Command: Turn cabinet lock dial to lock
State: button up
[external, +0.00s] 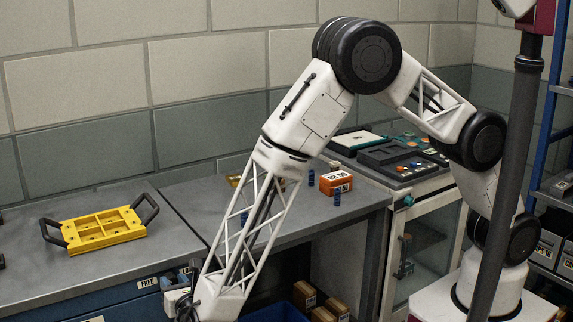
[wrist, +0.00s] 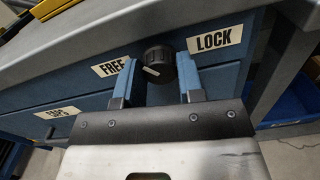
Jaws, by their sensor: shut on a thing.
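The black lock dial (wrist: 158,60) sits on the blue cabinet front, just under the grey worktop edge. A FREE label (wrist: 111,67) is on its left and a LOCK label (wrist: 215,38) on its right. The dial's pale mark is on its lower left part, nearer the FREE side. My gripper (wrist: 156,72) has its blue fingers on either side of the dial and is shut on it. In the external view the FREE label (external: 148,282) shows low on the cabinet front, while my wrist hides the dial.
A yellow tray with black handles (external: 103,231) lies on the worktop above. An orange box (external: 336,183) and small blue pieces stand on the bench to the right. A blue bin (external: 262,312) and boxes are below that bench. A drawer label (wrist: 66,111) sits lower left.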

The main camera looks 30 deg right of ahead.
jog(key=m, duration=0.4)
jog(key=shift+d, duration=0.1)
jog(key=m, duration=0.4)
jog(key=shift+m, duration=0.3)
jog(key=m, duration=0.3)
jog(key=shift+f+m, duration=0.1)
jog(key=shift+m, duration=0.2)
jog(key=m, duration=0.4)
jog(key=shift+f, duration=0.1)
jog(key=o, duration=0.9)
jog(key=shift+s+d, duration=0.1)
jog(key=shift+s, duration=3.8)
